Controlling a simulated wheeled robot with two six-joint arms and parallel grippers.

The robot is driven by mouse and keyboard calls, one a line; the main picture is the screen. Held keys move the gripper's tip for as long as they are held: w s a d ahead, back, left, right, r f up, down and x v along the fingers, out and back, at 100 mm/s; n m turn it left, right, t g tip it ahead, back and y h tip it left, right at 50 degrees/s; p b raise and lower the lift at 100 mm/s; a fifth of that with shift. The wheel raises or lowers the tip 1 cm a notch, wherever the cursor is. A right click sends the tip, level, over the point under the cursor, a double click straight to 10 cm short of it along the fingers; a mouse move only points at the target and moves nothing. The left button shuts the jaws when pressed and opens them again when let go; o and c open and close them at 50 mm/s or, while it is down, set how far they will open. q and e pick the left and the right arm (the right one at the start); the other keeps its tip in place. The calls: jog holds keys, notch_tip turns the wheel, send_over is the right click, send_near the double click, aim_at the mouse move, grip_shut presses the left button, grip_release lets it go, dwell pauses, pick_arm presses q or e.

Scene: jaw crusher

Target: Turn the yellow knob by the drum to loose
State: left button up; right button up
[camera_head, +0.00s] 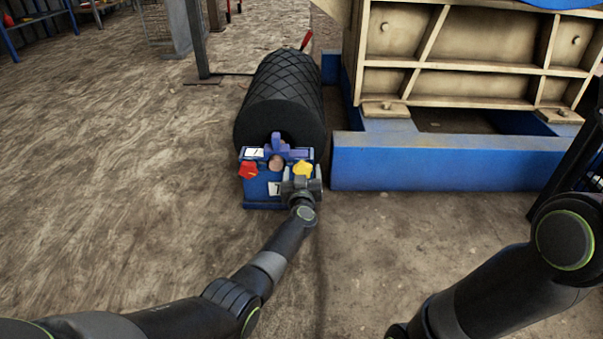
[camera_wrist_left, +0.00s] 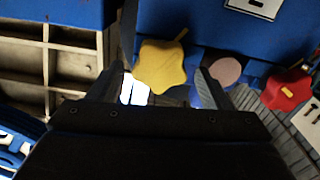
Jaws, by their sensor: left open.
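The yellow knob (camera_head: 303,169) is a lobed star-shaped knob on the right of a blue block in front of the black drum (camera_head: 284,95). In the left wrist view the yellow knob (camera_wrist_left: 160,66) has a short pointer at its upper right. My left gripper (camera_head: 302,181) is at the knob, its fingers open. In the left wrist view the left gripper's two fingers (camera_wrist_left: 160,85) stand either side of the knob's near end; I cannot tell whether they touch it. My right gripper is out of view; only my right arm shows at the lower right.
A red knob (camera_head: 248,170) sits on the left of the same blue block (camera_head: 262,190), with white label plates nearby. A blue frame (camera_head: 430,163) under the beige crusher body (camera_head: 470,50) stands close to the right.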

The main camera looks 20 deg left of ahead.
pick_arm(q)
jog(key=c, duration=1)
jog(key=shift+n, duration=0.4)
jog(key=shift+a+n+p, duration=0.1)
jog(key=shift+n+p, duration=0.3)
jog(key=shift+n, duration=0.6)
jog(key=n, duration=0.3)
jog(key=shift+s+a+f+n, duration=0.1)
jog(key=shift+n, duration=0.3)
jog(key=n, duration=0.5)
jog(key=shift+a+f, duration=0.1)
jog(key=shift+f, duration=0.05)
jog(key=n, duration=0.3)
jog(key=n+b, duration=0.1)
jog(key=n, duration=0.2)
jog(key=shift+f+n, duration=0.2)
jog(key=shift+n, duration=0.1)
